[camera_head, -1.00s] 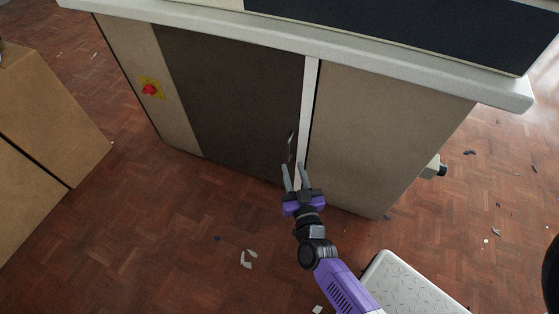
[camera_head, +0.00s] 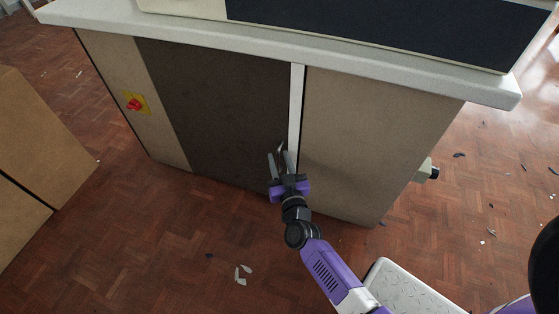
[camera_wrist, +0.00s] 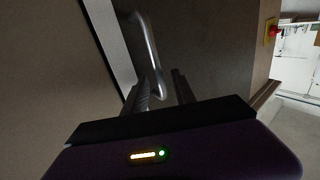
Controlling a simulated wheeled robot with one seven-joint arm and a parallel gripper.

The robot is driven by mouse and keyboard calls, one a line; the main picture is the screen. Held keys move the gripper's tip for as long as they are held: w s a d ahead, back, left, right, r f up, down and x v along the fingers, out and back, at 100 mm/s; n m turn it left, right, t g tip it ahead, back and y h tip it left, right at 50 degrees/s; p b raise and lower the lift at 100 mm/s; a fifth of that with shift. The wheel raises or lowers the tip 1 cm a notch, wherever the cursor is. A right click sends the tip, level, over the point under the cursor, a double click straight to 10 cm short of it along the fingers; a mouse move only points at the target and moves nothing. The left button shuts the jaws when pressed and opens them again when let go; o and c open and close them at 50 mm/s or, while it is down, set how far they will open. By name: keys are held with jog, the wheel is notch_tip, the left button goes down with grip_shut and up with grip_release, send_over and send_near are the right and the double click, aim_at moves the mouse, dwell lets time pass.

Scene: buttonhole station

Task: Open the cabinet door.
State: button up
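The dark brown cabinet door (camera_head: 215,110) is shut in the cabinet front, left of a pale vertical strip (camera_head: 296,110). Its thin metal bar handle (camera_head: 282,147) is upright near the door's right edge. In the wrist view the bent handle (camera_wrist: 151,50) reaches down between my fingers. My gripper (camera_head: 280,158) is at the handle's lower part, with its fingers apart. It also shows in the wrist view (camera_wrist: 160,88), with one finger on each side of the handle. I cannot tell whether either finger touches it.
A pale worktop (camera_head: 200,37) overhangs the cabinet. A red knob on a yellow plate (camera_head: 134,104) is left of the door. A cardboard-brown box (camera_head: 45,135) stands at the left. The floor before the door is mostly open, with small scraps (camera_head: 241,275).

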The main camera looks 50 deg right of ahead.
grip_shut()
dwell(1.3)
